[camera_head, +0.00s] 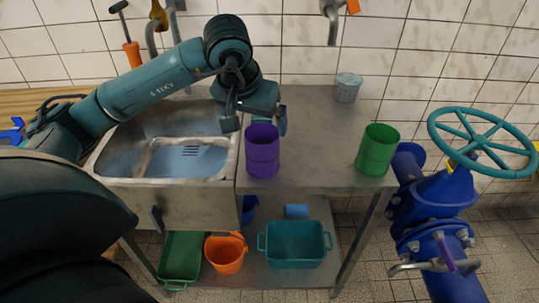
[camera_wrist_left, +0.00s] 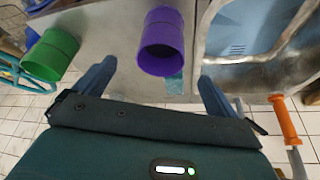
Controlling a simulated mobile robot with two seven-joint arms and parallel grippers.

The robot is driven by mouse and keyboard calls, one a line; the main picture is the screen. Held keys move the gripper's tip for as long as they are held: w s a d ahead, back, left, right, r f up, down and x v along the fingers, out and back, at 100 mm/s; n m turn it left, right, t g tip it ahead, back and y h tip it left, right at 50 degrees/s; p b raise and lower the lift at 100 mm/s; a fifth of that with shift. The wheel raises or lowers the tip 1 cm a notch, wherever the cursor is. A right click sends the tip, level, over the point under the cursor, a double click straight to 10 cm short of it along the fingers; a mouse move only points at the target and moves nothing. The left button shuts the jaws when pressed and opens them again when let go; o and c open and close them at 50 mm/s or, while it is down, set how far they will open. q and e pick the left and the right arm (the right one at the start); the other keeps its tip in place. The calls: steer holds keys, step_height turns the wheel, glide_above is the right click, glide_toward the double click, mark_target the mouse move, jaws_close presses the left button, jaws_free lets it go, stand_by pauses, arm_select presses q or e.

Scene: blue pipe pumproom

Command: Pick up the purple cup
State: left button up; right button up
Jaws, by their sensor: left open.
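The purple cup (camera_head: 262,152) stands upright on the metal counter (camera_head: 312,135), just right of the sink. My left gripper (camera_head: 256,120) is open and empty, above and behind the cup, with its fingers pointing down towards it. In the left wrist view the purple cup (camera_wrist_left: 162,42) shows beyond the two spread fingertips (camera_wrist_left: 155,75), between their lines and apart from them. My right gripper is in neither view.
A green cup (camera_head: 377,150) stands at the counter's right end, and a speckled pale cup (camera_head: 347,87) by the wall. The sink (camera_head: 170,150) lies left. A blue valve with a teal handwheel (camera_head: 483,142) stands right. Bins fill the lower shelf. The counter between the cups is clear.

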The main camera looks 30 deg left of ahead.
arm_select(q)
glide_toward(262, 142)
steer(key=s+d+f, duration=0.1)
steer(key=d, duration=0.1)
steer(key=p+x, duration=0.1)
steer(key=x, duration=0.4)
steer(key=shift+f, duration=0.2)
steer(key=shift+c, duration=0.3)
steer(key=shift+a, duration=0.1)
steer(key=c, duration=1)
